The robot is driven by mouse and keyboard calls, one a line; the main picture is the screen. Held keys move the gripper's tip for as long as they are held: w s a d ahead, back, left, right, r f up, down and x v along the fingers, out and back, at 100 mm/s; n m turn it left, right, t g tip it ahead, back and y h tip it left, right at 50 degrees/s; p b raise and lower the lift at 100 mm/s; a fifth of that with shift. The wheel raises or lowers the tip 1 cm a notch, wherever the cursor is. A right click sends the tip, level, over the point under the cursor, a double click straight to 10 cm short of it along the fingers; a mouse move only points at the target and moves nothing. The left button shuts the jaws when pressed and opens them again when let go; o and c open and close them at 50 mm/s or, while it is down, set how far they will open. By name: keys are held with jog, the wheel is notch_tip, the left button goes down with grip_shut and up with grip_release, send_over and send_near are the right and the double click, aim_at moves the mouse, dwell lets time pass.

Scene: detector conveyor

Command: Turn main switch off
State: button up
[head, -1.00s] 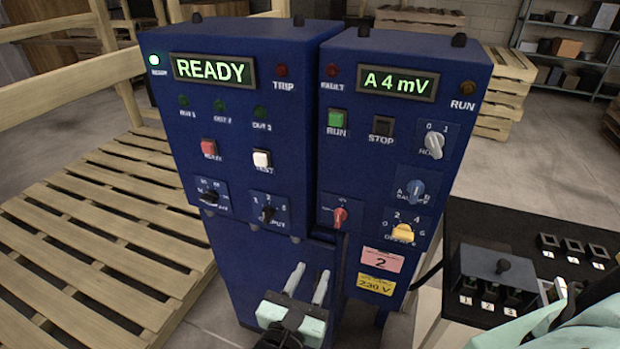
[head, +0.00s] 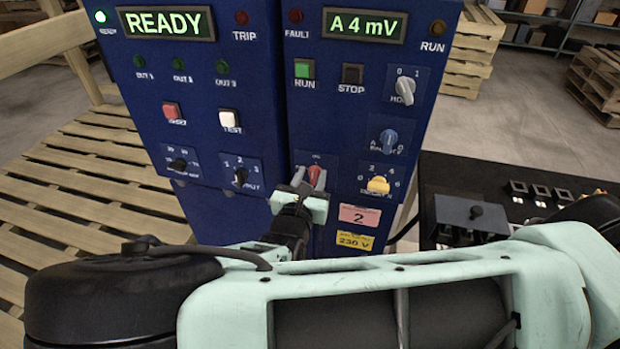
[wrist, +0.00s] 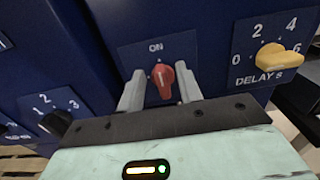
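The main switch is a red knob (head: 315,174) low on the right-hand blue cabinet. In the wrist view the red knob (wrist: 163,82) sits on a dark blue plate below the word ON, its tip pointing up roughly at that word. My gripper (head: 309,178) is in front of it. In the wrist view my gripper (wrist: 160,74) has one finger on each side of the knob, with a visible gap on both sides. The fingers are open and hold nothing. The plate's lower part is hidden behind the gripper.
A yellow DELAY knob (head: 378,185) is close to the right of the switch, and a black selector (head: 240,177) is to the left. The left display (head: 163,23) reads READY; the right display (head: 364,25) reads A 4 mV. A black bench (head: 440,175) stands at right.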

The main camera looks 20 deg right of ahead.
jog(key=shift+w, duration=0.1)
grip_shut()
